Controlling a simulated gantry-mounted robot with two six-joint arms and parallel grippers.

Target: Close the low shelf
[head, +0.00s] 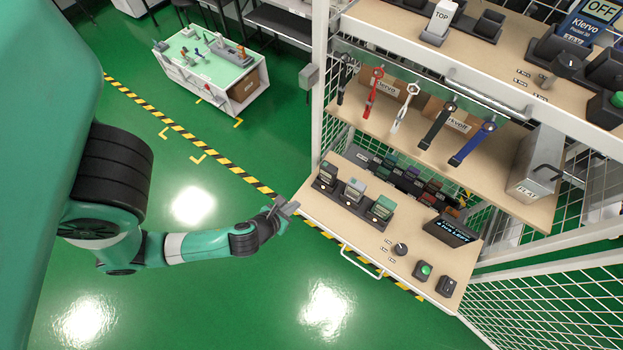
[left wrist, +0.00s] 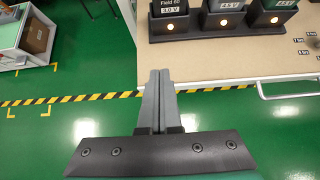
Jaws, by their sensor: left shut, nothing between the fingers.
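The low shelf (head: 325,208) is a pale wooden board pulled out from the rack, with a white bar handle (head: 361,262) along its front edge. The handle also shows at the right in the left wrist view (left wrist: 288,92). My left gripper (head: 290,208) is shut and empty. In the head view it is at the shelf's front left corner. In the left wrist view its fingers (left wrist: 159,75) overlap the shelf's front edge, left of the handle. I cannot tell whether they touch the shelf. My right gripper is not in view.
Several testers in black holders (head: 354,191), a dark display (head: 452,230) and a knob (head: 400,249) sit on the low shelf. A middle shelf (head: 415,130) with hanging straps is above. A white workbench (head: 211,70) stands at the back left. Green floor in front is clear.

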